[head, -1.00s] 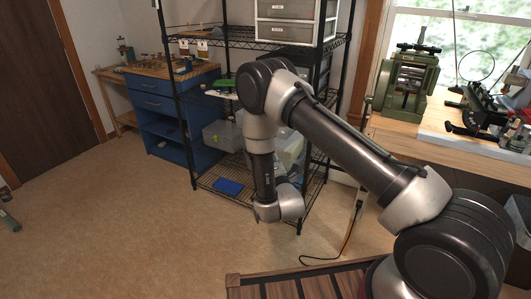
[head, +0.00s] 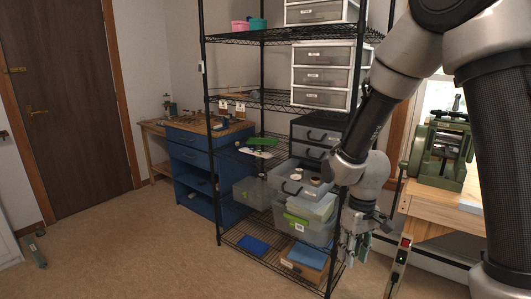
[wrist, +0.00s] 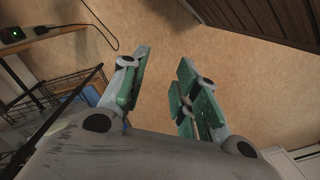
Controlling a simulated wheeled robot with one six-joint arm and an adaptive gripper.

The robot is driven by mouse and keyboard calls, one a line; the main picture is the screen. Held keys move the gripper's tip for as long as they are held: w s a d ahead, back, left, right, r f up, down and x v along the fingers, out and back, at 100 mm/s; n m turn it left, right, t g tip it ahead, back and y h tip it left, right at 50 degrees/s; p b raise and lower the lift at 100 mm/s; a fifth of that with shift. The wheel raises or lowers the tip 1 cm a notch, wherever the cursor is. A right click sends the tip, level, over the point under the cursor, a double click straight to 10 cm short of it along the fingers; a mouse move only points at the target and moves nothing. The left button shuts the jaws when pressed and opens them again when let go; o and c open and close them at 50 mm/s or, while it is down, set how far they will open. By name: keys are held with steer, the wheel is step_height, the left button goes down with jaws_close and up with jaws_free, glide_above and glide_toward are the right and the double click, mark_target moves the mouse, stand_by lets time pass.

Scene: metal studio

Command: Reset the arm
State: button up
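My arm reaches down from the top right of the head view, in front of the right side of the wire shelf. My gripper (head: 354,248) hangs at its lower end, pointing down beside the shelf's lower right part. In the wrist view my gripper (wrist: 163,85) shows two fingers with green pads set apart, with bare floor between them. It is open and empty. My arm hides part of the shelf's right side and the wall behind it.
The black wire shelf (head: 212,166) holds drawer units (head: 321,77) and bins. A blue cabinet (head: 194,160) stands behind it to the left. A wooden bench (head: 438,212) with a green machine (head: 440,155) is at right.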

steer(key=s+d+r+m+t, duration=0.1)
steer(key=s+d+r, duration=0.3)
steer(key=r, duration=0.3)
steer(key=s+d+r+m+t, duration=0.2)
steer(key=s+d+r, duration=0.3)
steer(key=r, duration=0.3)
steer(key=s+d+r+m+t, duration=0.1)
steer(key=s+d+r, duration=0.3)
steer(key=r, duration=0.4)
steer(key=shift+s+d+r+m+t, duration=0.15)
steer(key=shift+s+r+m+t, duration=0.2)
steer(key=shift+s+t, duration=0.3)
